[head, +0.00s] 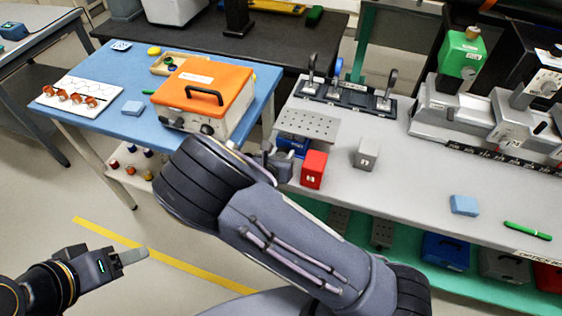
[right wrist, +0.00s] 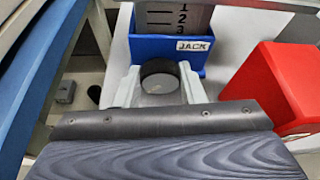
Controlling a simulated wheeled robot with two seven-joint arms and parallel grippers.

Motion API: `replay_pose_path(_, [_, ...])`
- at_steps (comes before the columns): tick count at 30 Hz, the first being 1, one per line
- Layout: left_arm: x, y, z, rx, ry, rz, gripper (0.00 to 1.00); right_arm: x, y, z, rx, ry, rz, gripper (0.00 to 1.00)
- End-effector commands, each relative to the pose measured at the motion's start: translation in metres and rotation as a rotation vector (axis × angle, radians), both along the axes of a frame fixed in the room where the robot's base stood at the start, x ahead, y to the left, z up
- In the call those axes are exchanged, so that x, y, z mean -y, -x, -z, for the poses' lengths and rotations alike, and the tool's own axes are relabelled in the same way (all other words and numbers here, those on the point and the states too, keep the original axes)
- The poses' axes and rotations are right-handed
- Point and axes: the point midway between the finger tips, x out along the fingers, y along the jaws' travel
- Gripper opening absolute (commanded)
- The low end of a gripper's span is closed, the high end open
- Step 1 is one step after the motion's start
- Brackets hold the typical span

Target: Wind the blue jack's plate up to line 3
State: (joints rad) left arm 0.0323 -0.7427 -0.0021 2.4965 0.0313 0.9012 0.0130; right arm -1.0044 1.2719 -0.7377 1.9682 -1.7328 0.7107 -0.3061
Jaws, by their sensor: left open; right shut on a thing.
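The blue jack (head: 293,146) stands at the left edge of the grey bench, partly hidden by my right arm. Its perforated grey plate (head: 307,125) is above the body. In the right wrist view the blue body (right wrist: 145,48) has a "JACK" label, and a grey scale (right wrist: 168,18) rises behind its front edge. The scale shows 1, 2 and 3 downward, with 3 just above the blue edge. My right gripper (right wrist: 158,90) is shut on the jack's dark round knob (right wrist: 160,77), one finger on each side. My left gripper (head: 130,259) is open and empty over the floor.
A red block (head: 313,170) stands close right of the jack, with a grey block (head: 366,153) beyond it. A blue table (head: 85,130) with an orange-lidded box (head: 205,90) is at left.

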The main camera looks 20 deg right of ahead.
Motion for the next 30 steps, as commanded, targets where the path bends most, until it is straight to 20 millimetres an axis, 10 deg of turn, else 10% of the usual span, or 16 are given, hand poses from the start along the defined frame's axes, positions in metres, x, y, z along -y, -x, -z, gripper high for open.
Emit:
replay_pose_path(9, [0.000,0.000,0.039,0.000,0.000,0.000,0.58,0.001,0.001,0.003,0.088,-0.128,0.002,0.14])
replay_pose_path(26, [0.000,0.000,0.044,0.000,0.000,0.000,0.58,0.001,0.001,-0.001,0.110,-0.159,0.001,0.14])
replay_pose_path(27, [0.000,0.000,0.044,0.000,0.000,0.000,0.58,0.001,0.001,-0.001,0.110,-0.159,0.001,0.38])
replay_pose_path(30, [0.000,0.000,0.044,0.000,0.000,0.000,0.58,0.001,0.001,-0.001,0.110,-0.159,0.001,0.45])
